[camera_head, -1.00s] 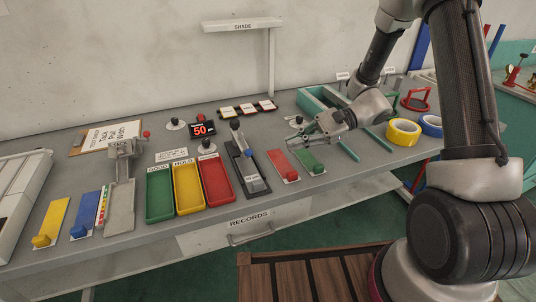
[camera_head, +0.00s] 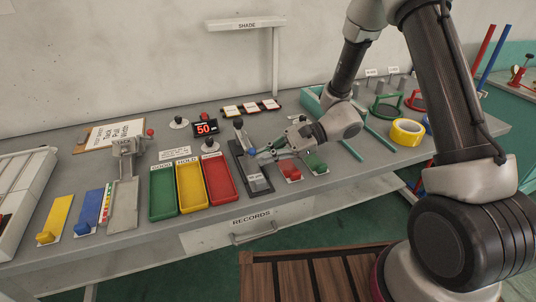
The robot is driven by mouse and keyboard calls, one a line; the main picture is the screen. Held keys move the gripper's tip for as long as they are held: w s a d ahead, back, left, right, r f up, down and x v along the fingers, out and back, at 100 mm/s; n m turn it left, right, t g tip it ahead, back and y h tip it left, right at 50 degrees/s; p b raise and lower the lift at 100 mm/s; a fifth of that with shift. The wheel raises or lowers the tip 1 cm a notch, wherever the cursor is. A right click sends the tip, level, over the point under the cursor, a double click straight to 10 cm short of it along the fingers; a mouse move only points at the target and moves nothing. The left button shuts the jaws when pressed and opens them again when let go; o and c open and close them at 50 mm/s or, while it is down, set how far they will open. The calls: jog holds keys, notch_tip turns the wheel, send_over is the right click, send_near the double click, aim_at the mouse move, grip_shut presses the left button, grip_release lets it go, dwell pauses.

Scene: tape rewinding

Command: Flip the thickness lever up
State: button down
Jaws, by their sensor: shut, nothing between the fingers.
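My gripper (camera_head: 262,154) is shut and empty, its fingertips pointing left over the workbench. They are at the right side of a black-based device (camera_head: 240,163) and look close to its blue part; I cannot tell if they touch. This device has an upright grey handle with a dark knob (camera_head: 238,123) at its back and a grey block at its front. Other dark-knobbed levers stand by the red "50" display (camera_head: 206,127), one in front (camera_head: 210,146) and one behind left (camera_head: 179,122). No readable label tells which lever is the thickness lever.
Green, yellow and red (camera_head: 218,180) trays lie left of the black device. A green paddle (camera_head: 316,163) sits under my wrist. Tape rolls (camera_head: 405,132) lie to the right. The shade post (camera_head: 275,65) rises behind.

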jog(key=shift+s+r+m+g, duration=0.15)
jog(key=shift+r+m+g, duration=0.05)
jog(key=shift+r+m, duration=0.3)
jog(key=shift+s+r+m+g, duration=0.15)
jog(key=shift+r+m+g, duration=0.05)
jog(key=shift+r+m, duration=0.25)
jog(key=shift+s+d+r, duration=0.1)
jog(key=shift+r, duration=0.3)
